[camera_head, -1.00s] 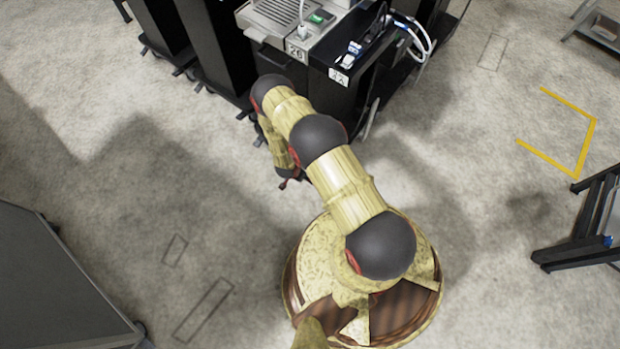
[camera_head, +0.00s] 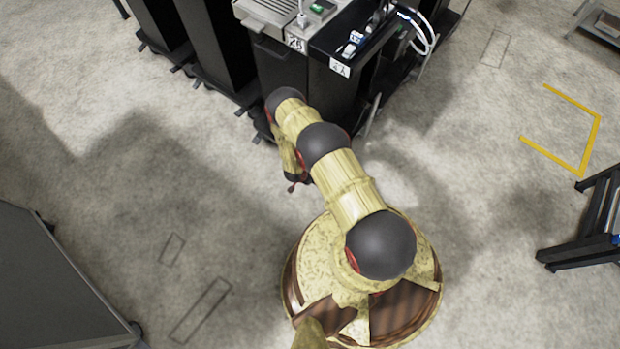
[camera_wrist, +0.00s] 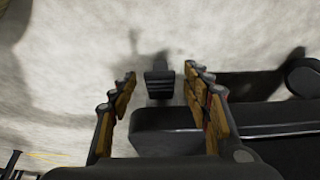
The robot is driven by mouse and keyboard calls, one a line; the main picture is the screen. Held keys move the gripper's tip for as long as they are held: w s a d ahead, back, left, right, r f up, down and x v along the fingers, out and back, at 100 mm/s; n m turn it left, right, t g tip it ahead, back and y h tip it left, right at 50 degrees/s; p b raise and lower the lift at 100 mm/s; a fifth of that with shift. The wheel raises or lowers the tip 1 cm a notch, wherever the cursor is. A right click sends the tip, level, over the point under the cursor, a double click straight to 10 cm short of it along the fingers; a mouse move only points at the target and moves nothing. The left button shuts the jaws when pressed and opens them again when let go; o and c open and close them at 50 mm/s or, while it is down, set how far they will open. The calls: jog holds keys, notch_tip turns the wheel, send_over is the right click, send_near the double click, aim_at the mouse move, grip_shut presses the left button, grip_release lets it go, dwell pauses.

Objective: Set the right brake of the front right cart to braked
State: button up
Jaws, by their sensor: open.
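The front right cart (camera_head: 303,82) is a tall black unit with a numbered label, just beyond my arm in the head view. In the wrist view, a small dark ribbed pedal (camera_wrist: 158,84), apparently the brake, shows between the two fingers of my gripper (camera_wrist: 160,74). The fingers are apart, one on each side of the pedal, with nothing held. I cannot tell whether they touch it or whether the pedal is up or down. In the head view my gripper (camera_head: 293,184) is low, near the cart's front foot, and mostly hidden by my arm.
A dark block (camera_wrist: 165,122) and a dark rounded part (camera_wrist: 303,76), perhaps a wheel, lie close to the fingers. More black carts (camera_head: 215,50) stand to the left. A grey cabinet (camera_head: 55,290) is at lower left, a black frame (camera_head: 585,240) at right. Floor between is clear.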

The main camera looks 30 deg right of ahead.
jog(key=shift+c, duration=0.4)
jog(key=c, duration=1.1)
grip_shut()
